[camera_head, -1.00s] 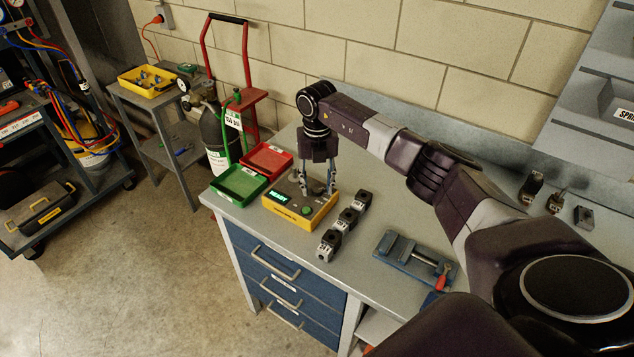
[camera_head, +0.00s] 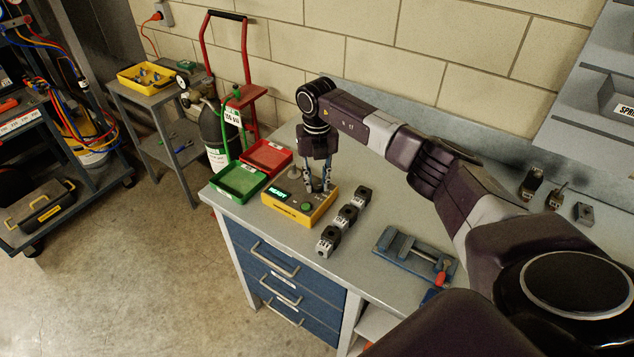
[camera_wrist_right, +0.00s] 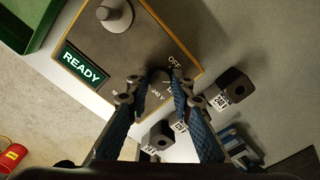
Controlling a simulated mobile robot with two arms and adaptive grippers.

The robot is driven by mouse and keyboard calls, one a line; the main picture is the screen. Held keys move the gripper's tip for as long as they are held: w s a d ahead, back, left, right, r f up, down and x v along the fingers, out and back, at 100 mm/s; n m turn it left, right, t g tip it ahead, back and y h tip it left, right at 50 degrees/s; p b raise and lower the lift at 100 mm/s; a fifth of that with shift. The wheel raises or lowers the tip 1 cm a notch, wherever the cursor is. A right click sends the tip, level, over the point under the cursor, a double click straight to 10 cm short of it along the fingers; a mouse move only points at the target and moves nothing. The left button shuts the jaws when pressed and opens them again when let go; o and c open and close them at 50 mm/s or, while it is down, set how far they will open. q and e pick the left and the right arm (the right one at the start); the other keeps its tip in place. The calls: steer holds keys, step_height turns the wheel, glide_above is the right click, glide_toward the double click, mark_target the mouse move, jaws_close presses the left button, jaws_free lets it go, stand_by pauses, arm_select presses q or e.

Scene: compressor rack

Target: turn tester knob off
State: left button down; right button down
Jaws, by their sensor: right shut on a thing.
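The tester (camera_head: 292,204) is a yellow box with a grey top on the workbench. It has a green display, which reads READY in the right wrist view (camera_wrist_right: 84,66), and a green button (camera_head: 306,207). My right gripper (camera_head: 318,190) points down over the tester's right back part. In the right wrist view its fingertips (camera_wrist_right: 155,84) are shut on the dark tester knob (camera_wrist_right: 158,76), mostly hidden between them. An OFF mark (camera_wrist_right: 175,62) and a voltage mark are printed beside the knob. My left gripper is not in view.
A green tray (camera_head: 240,181) and a red tray (camera_head: 266,157) sit left of the tester. Several small black-and-grey blocks (camera_head: 346,217) stand close on its right. A blue vise (camera_head: 412,256) lies farther right. The bench behind the tester is mostly clear.

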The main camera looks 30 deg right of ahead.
steer(key=shift+n+b, duration=0.7)
steer(key=shift+n, duration=0.3)
steer(key=n+b, duration=0.1)
steer(key=n, duration=0.1)
steer(key=shift+n, duration=0.3)
steer(key=shift+w+r+n+b, duration=0.1)
steer(key=shift+n+b, duration=1.1)
steer(key=shift+n, duration=1.1)
steer(key=c, duration=1.7)
jaws_free()
